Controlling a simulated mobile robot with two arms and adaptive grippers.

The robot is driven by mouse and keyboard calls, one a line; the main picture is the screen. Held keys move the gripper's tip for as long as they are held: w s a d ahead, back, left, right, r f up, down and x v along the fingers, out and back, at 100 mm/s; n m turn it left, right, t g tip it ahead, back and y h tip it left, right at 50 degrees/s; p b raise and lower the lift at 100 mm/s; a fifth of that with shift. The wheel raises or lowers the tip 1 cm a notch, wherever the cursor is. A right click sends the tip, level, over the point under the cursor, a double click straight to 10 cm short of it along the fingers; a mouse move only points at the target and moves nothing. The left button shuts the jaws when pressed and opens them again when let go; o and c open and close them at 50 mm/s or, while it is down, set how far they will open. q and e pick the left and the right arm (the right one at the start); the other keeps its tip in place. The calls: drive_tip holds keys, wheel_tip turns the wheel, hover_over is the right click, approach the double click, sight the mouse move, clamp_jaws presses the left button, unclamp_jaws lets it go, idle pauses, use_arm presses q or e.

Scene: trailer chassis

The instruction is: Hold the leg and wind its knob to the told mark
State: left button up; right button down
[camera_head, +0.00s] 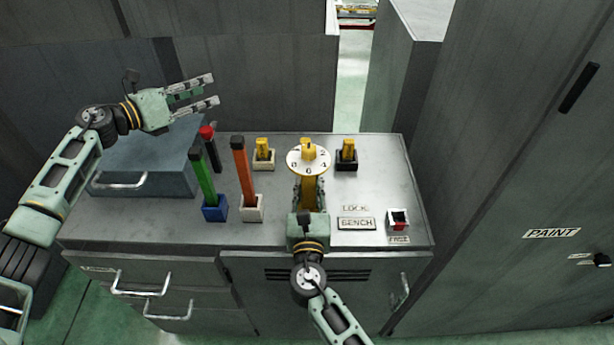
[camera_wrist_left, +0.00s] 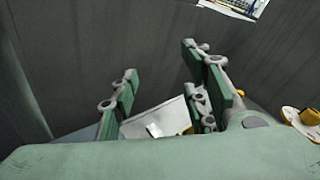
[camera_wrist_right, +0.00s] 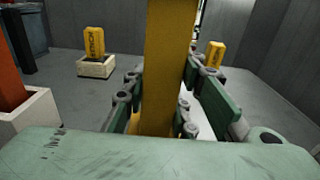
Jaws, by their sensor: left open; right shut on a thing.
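The yellow leg (camera_head: 310,190) stands upright on the bench, with a white numbered dial at its top. A yellow knob (camera_head: 308,150) sits on the dial (camera_head: 296,167); its exact setting is too small to read surely. My right gripper (camera_head: 309,196) is shut on the leg from the front, and the yellow post also fills the middle of the right wrist view (camera_wrist_right: 168,70). My left gripper (camera_head: 207,92) is open and empty, up at the left above the blue-grey box. In the left wrist view the dial (camera_wrist_left: 298,122) shows at the right edge.
A green bar (camera_head: 204,180) in a blue holder and an orange bar (camera_head: 242,170) in a white holder stand left of the leg. Two small yellow blocks (camera_head: 263,147) (camera_head: 347,148) sit in holders behind. A blue-grey box (camera_head: 145,170) stands left. The bench's right front holds labels.

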use_arm(q)
drive_tip(key=s+d+r+m+g+h, duration=0.25)
drive_tip(key=d+g, duration=0.25)
drive_tip(key=d, duration=0.8)
wheel_tip(320, 180, up, 4)
drive_tip(key=r+m+g+y, duration=0.1)
drive_tip(key=m+g+y, duration=0.55)
drive_tip(key=y, duration=0.65)
hover_over(309, 148)
drive_tip(key=shift+w+d+f+n+g, duration=0.15)
drive_tip(key=shift+d+f+n+g, duration=0.1)
drive_tip(key=shift+d+n+g, duration=0.2)
drive_tip(key=shift+a+r, duration=0.15)
drive_tip(key=shift+a, duration=0.15)
drive_tip(key=shift+a+y, duration=0.1)
drive_tip(key=shift+y, duration=0.15)
drive_tip(key=shift+f, duration=4.4)
drive_tip(key=shift+c, duration=0.3)
